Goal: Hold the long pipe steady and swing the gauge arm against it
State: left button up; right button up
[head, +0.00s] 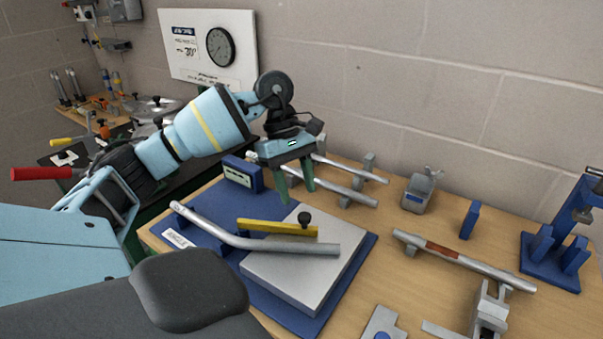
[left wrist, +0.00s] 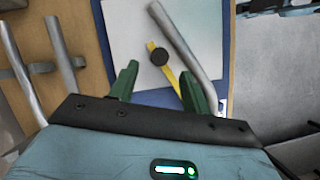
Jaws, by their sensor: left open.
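The long bent grey pipe (head: 262,243) lies on a blue board (head: 341,284) and across a grey block (head: 300,278); its far left end rests at a blue support. The yellow gauge arm (head: 262,227) with a black knob (head: 304,219) lies just behind the pipe, at a slight angle to it. My left gripper (head: 298,190) is open and empty, above and behind the gauge arm. In the left wrist view its green fingers (left wrist: 158,85) are spread, with the yellow arm (left wrist: 174,78) and pipe (left wrist: 187,45) beyond them. My right gripper does not show.
Two pipes on stands (head: 345,187) lie behind the board. A pipe with a reddish-brown band (head: 445,251) rests on supports to the right. A grey clamp (head: 421,193), a blue upright plate (head: 469,220) and a blue press (head: 553,262) stand farther right. A blue box (head: 241,174) is at the back left.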

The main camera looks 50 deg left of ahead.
pick_arm(q)
jog(key=shift+v, duration=1.2)
